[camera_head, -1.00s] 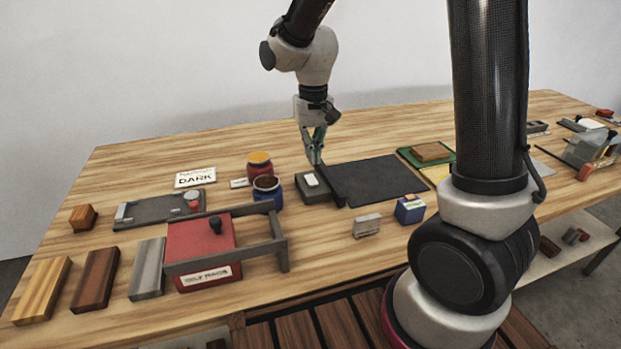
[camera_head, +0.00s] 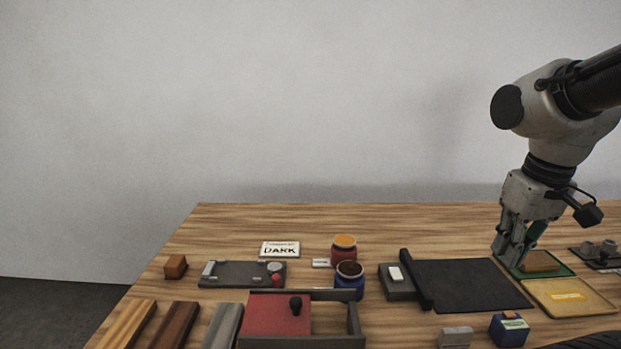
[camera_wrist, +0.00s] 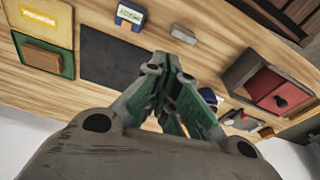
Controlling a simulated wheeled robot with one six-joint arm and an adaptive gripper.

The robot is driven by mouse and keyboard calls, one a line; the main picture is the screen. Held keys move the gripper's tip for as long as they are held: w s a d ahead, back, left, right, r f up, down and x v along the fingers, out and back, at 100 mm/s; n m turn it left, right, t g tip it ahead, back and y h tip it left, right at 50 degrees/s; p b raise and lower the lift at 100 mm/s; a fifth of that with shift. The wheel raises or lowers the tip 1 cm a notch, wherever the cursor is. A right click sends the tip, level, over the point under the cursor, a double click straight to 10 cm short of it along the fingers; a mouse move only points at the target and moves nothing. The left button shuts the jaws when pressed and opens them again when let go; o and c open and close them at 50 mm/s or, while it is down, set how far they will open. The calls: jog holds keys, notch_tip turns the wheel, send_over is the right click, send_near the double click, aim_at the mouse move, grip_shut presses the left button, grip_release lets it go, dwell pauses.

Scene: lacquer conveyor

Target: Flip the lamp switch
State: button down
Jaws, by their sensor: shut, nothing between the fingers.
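The likely lamp switch is a small dark grey box (camera_head: 397,289) with a white rocker (camera_head: 396,274) on top, left of the black mat in the head view. Which way the rocker is set cannot be told. My gripper (camera_head: 506,262) is shut and empty. In the head view it is well to the right of the switch, its tips overlapping the left edge of the green tray; its height is unclear. In the wrist view the shut fingers (camera_wrist: 168,66) point up the picture and probably hide the switch. A white sign (camera_head: 280,249) reads "DARK".
The black mat (camera_head: 465,286) has a raised dark bar on its left edge. A blue jar (camera_head: 349,281) and a red jar (camera_head: 343,252) stand left of the switch. A red-lidded box (camera_head: 275,315) with a grey frame is in front. A green tray (camera_head: 562,268) holds a brown block (camera_head: 541,261).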

jog(key=s+d+r+t, duration=0.1)
jog(key=r, duration=0.1)
jog(key=s+d+r+m+t, duration=0.1)
jog(key=s+d, duration=0.1)
jog(key=shift+s+r+t, duration=0.1)
jog(key=shift+r+t, duration=0.2)
jog(key=shift+r, duration=0.05)
jog(key=shift+a, duration=0.1)
jog(key=w+a+f+n+g, duration=0.2)
jog(key=w+a+n, duration=0.6)
jog(key=w, duration=0.4)
jog(key=w+a+f+n+g, duration=0.2)
jog(key=w+a+f+n, duration=0.3)
jog(key=w+a+n, duration=0.3)
jog(key=shift+w+a+n, duration=0.15)
jog(key=shift+w+n, duration=0.65)
jog(key=shift+w, duration=1.05)
jog(key=shift+f, duration=0.15)
